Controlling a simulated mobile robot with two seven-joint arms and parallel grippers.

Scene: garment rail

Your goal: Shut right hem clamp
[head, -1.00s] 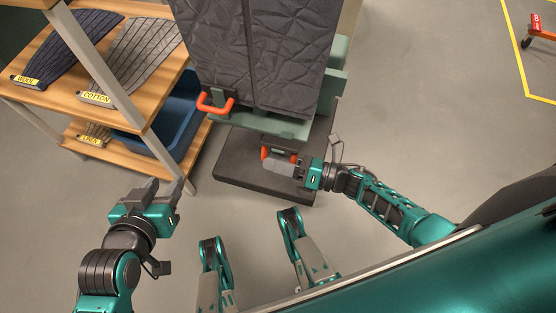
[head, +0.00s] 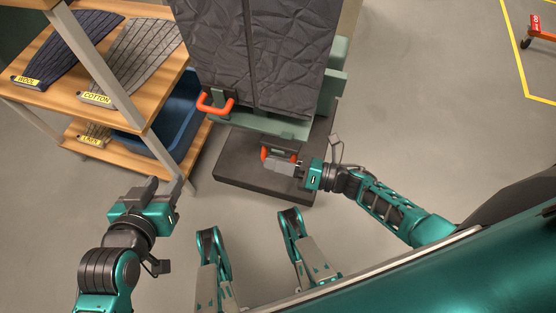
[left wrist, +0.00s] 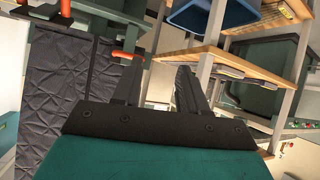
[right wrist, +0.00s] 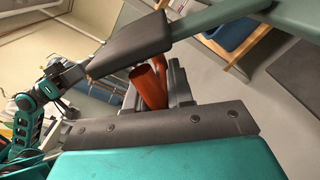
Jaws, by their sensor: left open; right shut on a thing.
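The dark quilted garment (head: 255,55) hangs in front of a green frame (head: 275,124). The left hem clamp's orange handle (head: 215,104) shows at the garment's lower left corner. The right hem clamp's orange handle (head: 279,155) is lower, below the green bar. My right gripper (head: 283,163) is shut on this handle, which also shows between the fingers in the right wrist view (right wrist: 149,86). The fingers hide part of the handle, and the clamp's jaw is hard to see. My left gripper (head: 160,188) is open and empty, left of the stand and well apart from both clamps.
A wooden shelf (head: 110,130) with labelled folded fabrics stands at the left, with a blue bin (head: 178,115) on it. The stand's dark base plate (head: 235,170) lies on the floor. Floor at the right is clear up to an orange wheeled thing (head: 540,28).

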